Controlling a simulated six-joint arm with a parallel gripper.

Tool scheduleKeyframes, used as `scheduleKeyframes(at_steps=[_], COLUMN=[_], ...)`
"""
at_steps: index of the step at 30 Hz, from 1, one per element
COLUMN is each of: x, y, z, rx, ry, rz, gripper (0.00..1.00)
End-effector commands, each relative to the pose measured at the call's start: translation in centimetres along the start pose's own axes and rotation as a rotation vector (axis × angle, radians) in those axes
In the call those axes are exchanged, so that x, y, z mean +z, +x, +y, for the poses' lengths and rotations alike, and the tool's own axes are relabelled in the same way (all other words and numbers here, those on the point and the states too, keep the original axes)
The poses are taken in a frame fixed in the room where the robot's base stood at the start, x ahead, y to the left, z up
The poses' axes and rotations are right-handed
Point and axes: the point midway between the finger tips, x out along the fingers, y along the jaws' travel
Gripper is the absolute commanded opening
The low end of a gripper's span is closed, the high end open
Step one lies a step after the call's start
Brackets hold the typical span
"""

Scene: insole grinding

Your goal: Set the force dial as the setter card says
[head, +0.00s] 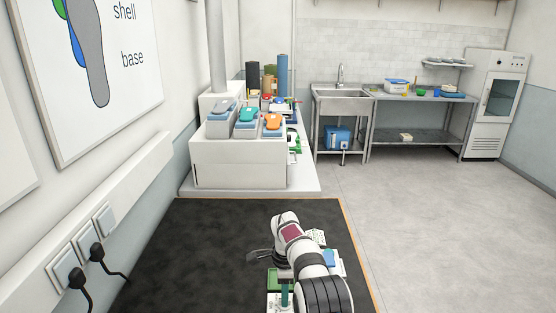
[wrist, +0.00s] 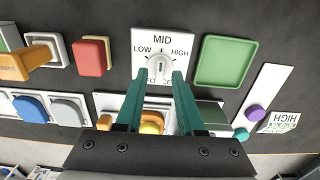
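The force dial (wrist: 160,66) is a white plate marked LOW, MID and HIGH, with a round white knob at its centre. The knob's small mark seems to point up towards MID. My gripper (wrist: 158,76) is open, its two teal fingers one on each side of the knob's near part. I cannot tell whether they touch it. A small white card reading HIGH (wrist: 283,121), upside down in the wrist view, lies at the right. In the head view my arm covers most of this area.
A green tray (wrist: 227,62) lies right of the dial and a red block (wrist: 93,56) left of it. A white strip with purple and teal knobs (wrist: 263,100) is further right. Coloured pads sit nearer. The dark mat (head: 220,245) is clear at left in the head view.

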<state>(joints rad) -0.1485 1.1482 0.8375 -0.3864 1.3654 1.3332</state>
Motion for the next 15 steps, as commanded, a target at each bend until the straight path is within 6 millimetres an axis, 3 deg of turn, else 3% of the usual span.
scheduleKeyframes(at_steps=[15], x=[0.0], y=[1.3], z=[0.0], rx=[0.001], ry=[0.0], rz=[0.0], gripper=[0.38])
